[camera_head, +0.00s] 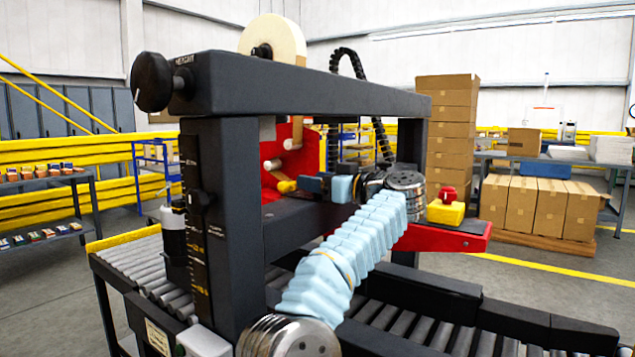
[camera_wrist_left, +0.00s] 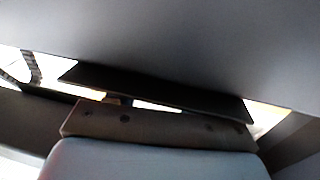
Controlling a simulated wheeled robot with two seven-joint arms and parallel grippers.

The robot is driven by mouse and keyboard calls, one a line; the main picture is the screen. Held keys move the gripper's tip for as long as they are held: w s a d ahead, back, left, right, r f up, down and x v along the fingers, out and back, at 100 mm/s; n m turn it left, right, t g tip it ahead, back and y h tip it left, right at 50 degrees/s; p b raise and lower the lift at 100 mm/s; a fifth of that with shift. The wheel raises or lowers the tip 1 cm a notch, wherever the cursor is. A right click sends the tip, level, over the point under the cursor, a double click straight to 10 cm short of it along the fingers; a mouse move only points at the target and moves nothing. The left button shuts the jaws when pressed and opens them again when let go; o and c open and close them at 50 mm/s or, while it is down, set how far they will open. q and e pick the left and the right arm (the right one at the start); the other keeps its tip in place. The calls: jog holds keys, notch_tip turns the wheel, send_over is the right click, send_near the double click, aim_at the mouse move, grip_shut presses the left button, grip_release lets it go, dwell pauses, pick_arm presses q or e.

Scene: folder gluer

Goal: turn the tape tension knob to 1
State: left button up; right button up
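The case taper frame (camera_head: 300,88) fills the middle of the head view, with a red tape head plate (camera_head: 293,150) inside it. A yellow part (camera_head: 286,186) sits low on that plate. I cannot tell whether it is the tape tension knob, and no tension scale is readable. My left gripper (camera_head: 306,184) points left inside the frame, close to the yellow part; contact and finger opening are unclear. In the left wrist view, a grey surface (camera_wrist_left: 190,40) fills the top, very close to the dark finger parts (camera_wrist_left: 160,125). My right gripper is not in view.
A large black knob (camera_head: 152,82) is on the frame's upper left corner. A tape roll (camera_head: 275,38) stands on top. A red arm with a yellow box and red button (camera_head: 447,208) lies right of my arm. Rollers (camera_head: 130,262) run below.

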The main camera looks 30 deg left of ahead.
pick_arm(q)
jog(key=shift+o, duration=1.1)
jog(key=shift+d, duration=0.1)
jog(key=v, duration=1.3)
jog(key=shift+d, duration=0.3)
